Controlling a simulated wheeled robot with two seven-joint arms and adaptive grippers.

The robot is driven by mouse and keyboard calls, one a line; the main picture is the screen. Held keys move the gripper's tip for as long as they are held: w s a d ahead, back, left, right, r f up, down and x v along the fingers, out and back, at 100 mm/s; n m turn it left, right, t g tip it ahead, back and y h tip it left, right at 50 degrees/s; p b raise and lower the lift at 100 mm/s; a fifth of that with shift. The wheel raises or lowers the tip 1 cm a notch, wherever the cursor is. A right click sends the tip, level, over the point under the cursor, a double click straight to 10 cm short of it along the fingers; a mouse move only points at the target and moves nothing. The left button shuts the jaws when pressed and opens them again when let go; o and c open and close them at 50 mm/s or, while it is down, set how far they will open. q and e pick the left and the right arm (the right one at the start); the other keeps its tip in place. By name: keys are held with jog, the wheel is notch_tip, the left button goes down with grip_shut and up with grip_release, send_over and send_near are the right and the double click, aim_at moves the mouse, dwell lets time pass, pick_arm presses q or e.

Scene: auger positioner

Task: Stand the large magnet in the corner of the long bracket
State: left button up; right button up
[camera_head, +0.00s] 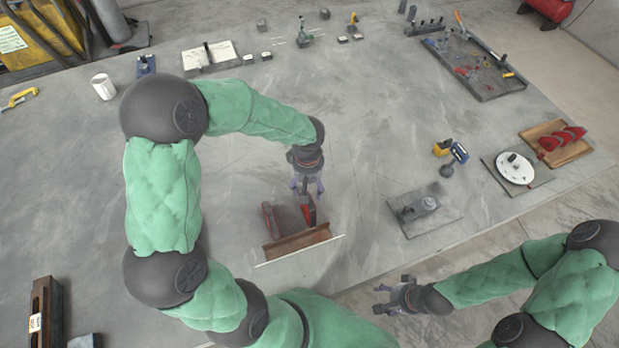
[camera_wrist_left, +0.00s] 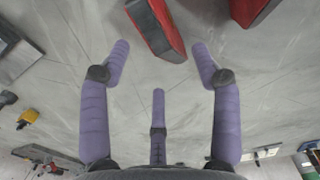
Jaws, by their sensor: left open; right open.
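The long brown bracket (camera_head: 297,246) lies on the table in front of my body. Two red-and-dark blocks that look like magnets stand at its far side. The right one (camera_head: 308,211) is close to my left gripper (camera_head: 307,190); the left one (camera_head: 269,220) is a little apart from it. I cannot tell which is larger. In the left wrist view, the right block (camera_wrist_left: 154,27) is just past the open, empty fingers of my left gripper (camera_wrist_left: 161,68), and the left block (camera_wrist_left: 249,9) shows at the top edge. My right gripper (camera_head: 386,298) is open and empty near the table's front edge.
A grey plate with a small device (camera_head: 424,208) lies right of the bracket. Yellow and blue tools (camera_head: 450,150), a round white dial (camera_head: 515,168) and a wooden tray (camera_head: 556,153) are farther right. A tool tray (camera_head: 488,90) is at the back right. The table left of the blocks is clear.

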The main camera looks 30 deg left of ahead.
aim_at(310, 197)
pick_arm(q)
notch_tip(310, 197, down, 7)
jog(key=b, duration=0.1)
dwell(0.4)
grip_shut()
jog(key=shift+s+d+b, duration=0.4)
jog(key=shift+d+b, duration=0.1)
dwell(0.6)
grip_release()
jog(key=shift+r, duration=0.1)
